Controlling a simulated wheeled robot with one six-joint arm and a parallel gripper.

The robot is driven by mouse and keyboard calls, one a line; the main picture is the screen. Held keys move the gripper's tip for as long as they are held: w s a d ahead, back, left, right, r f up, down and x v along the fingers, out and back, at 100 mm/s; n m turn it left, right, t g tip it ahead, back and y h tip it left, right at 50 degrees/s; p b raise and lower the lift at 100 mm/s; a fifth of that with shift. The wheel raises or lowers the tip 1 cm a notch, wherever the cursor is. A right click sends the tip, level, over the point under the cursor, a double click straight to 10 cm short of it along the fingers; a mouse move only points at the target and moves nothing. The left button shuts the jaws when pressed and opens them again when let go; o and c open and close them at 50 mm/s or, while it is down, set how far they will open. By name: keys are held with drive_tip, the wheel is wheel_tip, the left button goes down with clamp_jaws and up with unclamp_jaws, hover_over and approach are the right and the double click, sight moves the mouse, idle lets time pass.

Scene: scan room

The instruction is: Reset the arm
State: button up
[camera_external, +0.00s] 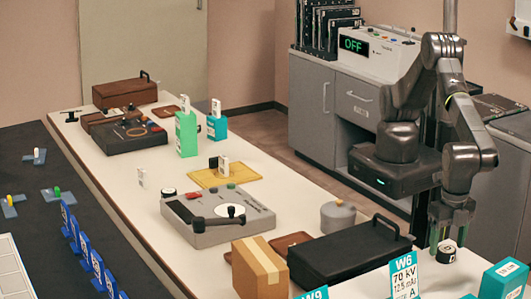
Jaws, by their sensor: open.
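My arm stands at the right in the external view, bent over at the elbow with its forearm hanging down. My gripper (447,238) points straight down at the right end of the white table (290,178). Its greenish fingers are apart. A small round black and white item (446,253) sits right below or between the fingertips. I cannot tell whether the fingers touch it.
A black case (350,252) lies just left of my gripper, with a W6 card (404,276) and a teal box (504,279) in front. A cardboard box (260,268) and a grey device (217,217) stand farther left. Grey cabinets (312,105) line the back.

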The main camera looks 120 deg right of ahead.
drive_tip(key=shift+d+r, duration=0.1)
drive_tip(key=shift+r, duration=0.85)
